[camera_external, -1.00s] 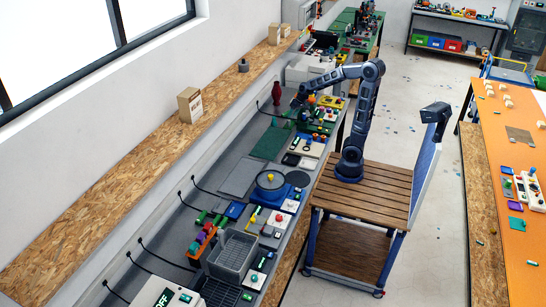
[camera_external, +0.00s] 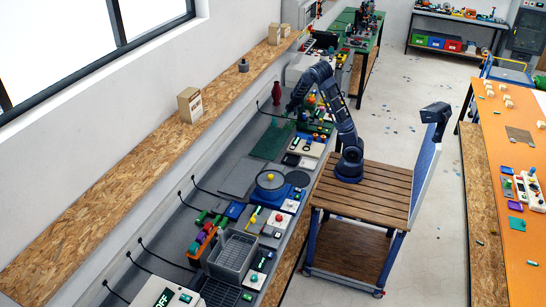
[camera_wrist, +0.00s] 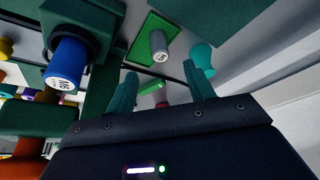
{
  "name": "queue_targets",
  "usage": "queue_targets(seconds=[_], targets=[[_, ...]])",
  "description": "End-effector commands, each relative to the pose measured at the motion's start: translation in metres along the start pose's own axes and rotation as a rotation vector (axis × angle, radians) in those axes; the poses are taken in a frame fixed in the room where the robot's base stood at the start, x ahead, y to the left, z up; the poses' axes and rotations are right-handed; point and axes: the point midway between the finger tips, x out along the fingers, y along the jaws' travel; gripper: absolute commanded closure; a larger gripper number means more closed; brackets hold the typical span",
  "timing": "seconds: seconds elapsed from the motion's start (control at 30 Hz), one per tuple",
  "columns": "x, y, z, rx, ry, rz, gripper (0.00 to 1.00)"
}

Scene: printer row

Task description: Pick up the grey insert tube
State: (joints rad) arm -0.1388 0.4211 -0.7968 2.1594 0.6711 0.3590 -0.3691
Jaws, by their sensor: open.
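In the wrist view a grey tube (camera_wrist: 159,45) with a pale, marked end face stands at a green plate (camera_wrist: 150,28). It appears beyond my gripper's fingertips, roughly in line with the gap between them. My gripper (camera_wrist: 163,82) has two teal fingers, which are apart with nothing held between them. In the external view my gripper (camera_external: 292,107) hangs over the far part of the grey bench. I cannot make out the grey tube in that view.
A blue tube (camera_wrist: 66,62) sits in a dark green holder at the wrist view's left. A teal rounded object (camera_wrist: 203,56) is near the right finger. A red vase (camera_external: 276,93) stands close to my gripper on the bench. A grey crate (camera_external: 233,255) is nearer the camera.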

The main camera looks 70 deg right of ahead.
Motion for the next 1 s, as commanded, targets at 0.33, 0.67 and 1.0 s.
queue_targets(seconds=[0.33,0.67,1.0], targets=[[0.03,0.005,-0.003,0.005,0.004,0.013,0.47],[0.058,0.004,-0.003,0.003,0.005,0.011,0.47],[0.088,0.001,-0.006,0.003,0.004,0.012,0.47]])
